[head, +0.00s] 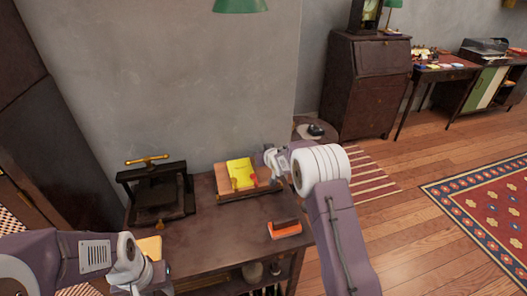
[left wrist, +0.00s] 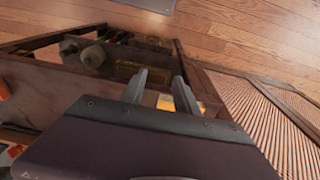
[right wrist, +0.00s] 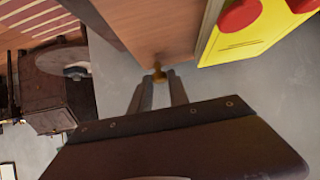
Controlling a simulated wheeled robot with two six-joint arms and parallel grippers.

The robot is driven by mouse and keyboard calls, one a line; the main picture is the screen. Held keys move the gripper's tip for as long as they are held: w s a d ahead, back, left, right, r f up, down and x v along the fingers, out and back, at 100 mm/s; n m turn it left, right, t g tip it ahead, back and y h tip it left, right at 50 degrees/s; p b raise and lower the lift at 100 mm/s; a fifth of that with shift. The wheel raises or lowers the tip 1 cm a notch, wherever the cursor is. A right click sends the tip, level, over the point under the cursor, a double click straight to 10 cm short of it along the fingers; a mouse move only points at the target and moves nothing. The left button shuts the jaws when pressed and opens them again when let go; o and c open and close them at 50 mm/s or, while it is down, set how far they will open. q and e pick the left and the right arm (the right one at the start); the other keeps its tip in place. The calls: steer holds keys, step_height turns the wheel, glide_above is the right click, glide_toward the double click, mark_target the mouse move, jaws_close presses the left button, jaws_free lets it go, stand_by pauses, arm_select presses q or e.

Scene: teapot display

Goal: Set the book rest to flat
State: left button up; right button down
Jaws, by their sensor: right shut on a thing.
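The wooden book rest (head: 223,178) stands at the back of the dark table, its board tilted up, with a yellow book (head: 242,174) with red marks on it. In the right wrist view the board (right wrist: 150,25) and the book (right wrist: 250,35) fill the upper part. My right gripper (head: 275,176) is at the rest's right side. In the right wrist view its fingertips (right wrist: 160,80) are shut on a small brass knob (right wrist: 158,73) at the board's edge. My left gripper (left wrist: 161,80) is open and empty, low by the table's front left.
A black press with a brass handle (head: 150,160) stands at the table's left. An orange and dark block (head: 285,229) lies at front right, and a yellowish item (head: 150,247) at front left. The middle of the tabletop (head: 215,235) is clear. A wall is behind.

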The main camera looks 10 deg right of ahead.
arm_select(q)
steer(key=shift+w+f+b, duration=0.35)
steer(key=shift+w+f, duration=0.05)
steer(key=shift+f, duration=0.05)
arm_select(e)
steer(key=shift+w+f, duration=0.3)
steer(key=shift+w, duration=0.25)
steer(key=shift+f, duration=0.1)
steer(key=shift+w, duration=0.1)
steer(key=c, duration=1.6)
jaws_free()
steer(key=o, duration=0.3)
steer(key=shift+f, duration=0.15)
steer(key=shift+w+f, duration=0.1)
steer(key=shift+f, duration=0.1)
arm_select(q)
steer(key=shift+w+r, duration=0.15)
steer(key=shift+r, duration=0.1)
arm_select(e)
steer(key=v, duration=0.9)
